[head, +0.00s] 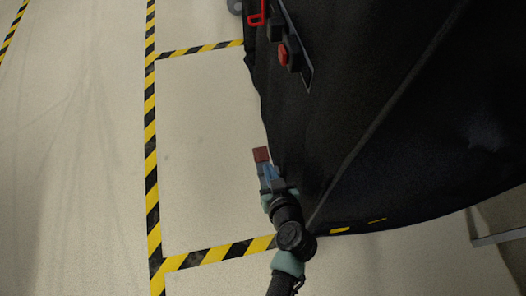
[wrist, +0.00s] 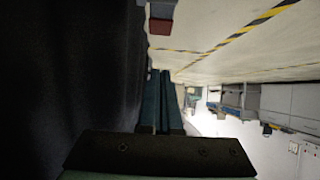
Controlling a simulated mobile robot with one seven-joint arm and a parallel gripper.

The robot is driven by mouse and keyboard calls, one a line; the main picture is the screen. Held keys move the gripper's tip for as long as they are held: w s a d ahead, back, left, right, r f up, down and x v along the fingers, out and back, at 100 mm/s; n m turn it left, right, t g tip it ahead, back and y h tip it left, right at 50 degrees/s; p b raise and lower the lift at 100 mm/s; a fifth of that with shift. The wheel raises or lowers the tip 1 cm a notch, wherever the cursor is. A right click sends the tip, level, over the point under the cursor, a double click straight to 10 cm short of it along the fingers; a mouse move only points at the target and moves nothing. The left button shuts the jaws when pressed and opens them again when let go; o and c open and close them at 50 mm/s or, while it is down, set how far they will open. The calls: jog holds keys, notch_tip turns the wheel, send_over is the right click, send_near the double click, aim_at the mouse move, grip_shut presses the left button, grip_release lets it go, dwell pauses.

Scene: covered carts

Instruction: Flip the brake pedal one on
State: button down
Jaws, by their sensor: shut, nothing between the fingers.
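A dull red pedal (head: 261,154) sticks out at the left edge of the black-covered cart (head: 350,110). My gripper (head: 265,172) is just below it in the head view, with its bluish fingers close together. In the wrist view the red pedal (wrist: 161,25) shows at the top, beyond the tips of my gripper (wrist: 160,73). A strip of floor shows between them there, so they look apart. The fingers are shut and empty. The pedal's mounting is mostly hidden by the dark cover and the picture's top edge.
A panel on the cart has a red button (head: 283,54) and a red handle (head: 256,14). The dark cover (wrist: 70,70) is close along the left of the wrist view. Pale floor with yellow-black tape (head: 151,130) lies open to the left.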

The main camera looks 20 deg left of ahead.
jog(key=shift+w, duration=0.1)
jog(key=b, duration=0.6)
send_near(259, 148)
jog(key=shift+w+a+r, duration=0.15)
jog(key=shift+w+a, duration=0.25)
jog(key=shift+w, duration=0.2)
jog(key=shift+w+a+r, duration=0.2)
jog(key=shift+w+a, duration=0.25)
jog(key=shift+w, duration=0.15)
jog(key=shift+w+a+f+b, duration=0.15)
jog(key=shift+w+f+b, duration=0.15)
jog(key=shift+f, duration=0.3)
jog(key=shift+w+a+f+b, duration=0.15)
jog(key=shift+f+b, duration=0.25)
jog(key=shift+f, duration=0.15)
jog(key=shift+w+a+f+b, duration=0.1)
jog(key=shift+w+f+b, duration=0.1)
jog(key=shift+f+b, duration=0.55)
jog(key=shift+w+a+r+p, duration=0.1)
jog(key=shift+w+p, duration=0.05)
jog(key=shift+p, duration=0.6)
